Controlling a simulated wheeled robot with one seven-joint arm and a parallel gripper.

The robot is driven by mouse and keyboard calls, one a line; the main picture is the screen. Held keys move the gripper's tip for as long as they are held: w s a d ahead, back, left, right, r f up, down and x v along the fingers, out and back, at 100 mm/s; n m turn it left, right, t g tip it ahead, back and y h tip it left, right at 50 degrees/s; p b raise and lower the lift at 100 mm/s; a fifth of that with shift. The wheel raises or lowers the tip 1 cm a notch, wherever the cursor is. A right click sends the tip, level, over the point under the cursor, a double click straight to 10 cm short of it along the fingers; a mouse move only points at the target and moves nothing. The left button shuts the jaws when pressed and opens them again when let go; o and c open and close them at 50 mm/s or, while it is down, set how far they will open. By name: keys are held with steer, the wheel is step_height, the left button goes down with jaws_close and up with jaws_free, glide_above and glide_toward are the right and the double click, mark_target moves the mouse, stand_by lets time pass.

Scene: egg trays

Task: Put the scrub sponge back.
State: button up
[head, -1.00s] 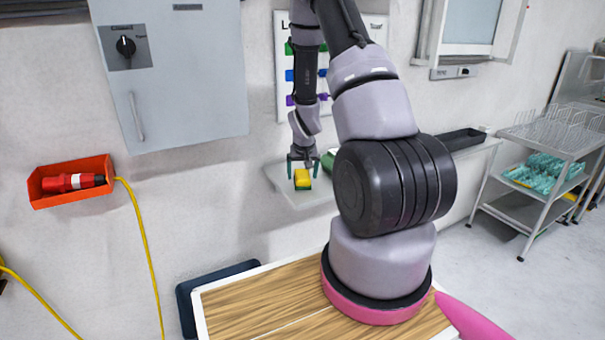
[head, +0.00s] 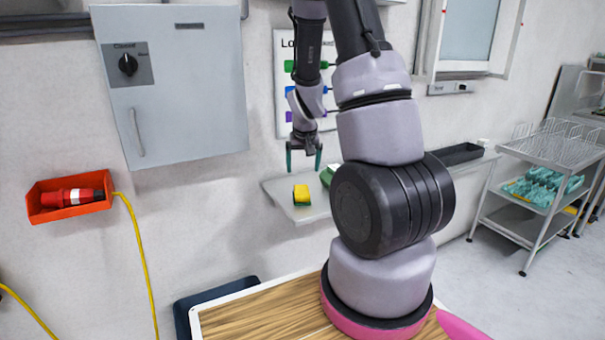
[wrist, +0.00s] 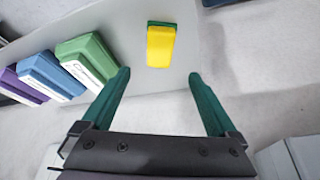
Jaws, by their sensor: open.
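The yellow scrub sponge (head: 302,197) with a green layer rests on the left part of a light grey wall shelf (head: 280,200). My gripper (head: 304,163) is above the sponge, open and empty, its teal fingers pointing down and apart from it. In the wrist view the sponge (wrist: 160,46) lies on the shelf beyond the open fingertips (wrist: 158,78), between their lines. Nothing is between the fingers.
Green (wrist: 88,62), blue (wrist: 50,75) and purple (wrist: 20,84) labelled blocks lie on the shelf beside the sponge. A grey wall cabinet (head: 185,100) hangs to the left. A black tray (head: 458,154) sits on the shelf's right part. A wire-rack cart (head: 545,160) stands at the right.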

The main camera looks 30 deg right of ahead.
steer(key=s+a+r+t+y, duration=0.15)
steer(key=a+r, duration=0.25)
steer(key=r, duration=0.6)
steer(key=s+a+r+y, duration=0.1)
steer(key=s+a+r, duration=0.4)
steer(key=s+r, duration=0.4)
steer(key=s+a+r+t+y, duration=0.1)
steer(key=s+a+r, duration=0.3)
steer(key=s+r, duration=0.6)
steer(key=shift+s+a, duration=0.35)
steer(key=shift+s, duration=0.6)
steer(key=shift+r+t, duration=0.1)
steer(key=shift+t, duration=0.15)
